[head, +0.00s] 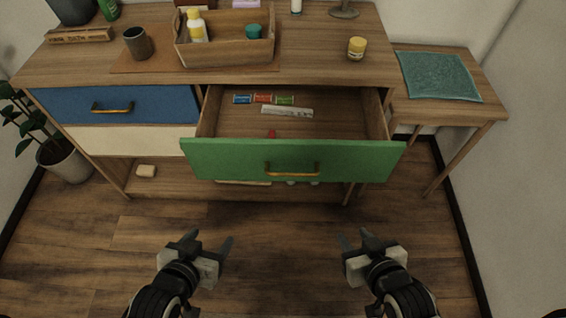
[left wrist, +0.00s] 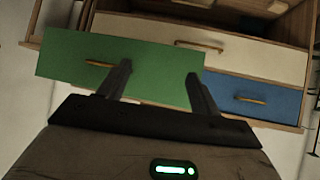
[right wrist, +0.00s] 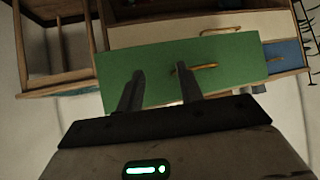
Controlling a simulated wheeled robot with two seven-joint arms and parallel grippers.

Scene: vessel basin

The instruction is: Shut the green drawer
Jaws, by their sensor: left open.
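The green drawer (head: 235,160) is pulled out from the upper right of the wooden cabinet, with a brass handle (head: 292,169) on its front. Its inside shows several small coloured items and a pale strip. My left gripper (head: 211,247) is open and empty, in front of and below the drawer's left part. My right gripper (head: 354,241) is open and empty, in front of the drawer's right part. Both are apart from the drawer. The green front also shows in the left wrist view (left wrist: 145,75) and in the right wrist view (right wrist: 235,62).
A blue drawer (head: 160,104) and a white drawer (head: 130,139) sit closed at left. The cabinet top holds a wooden caddy (head: 228,57), a dark mug (head: 138,44) and a yellow jar (head: 357,48). A side table (head: 490,108) stands right; a plant (head: 62,160) left. Floor before the drawer is clear.

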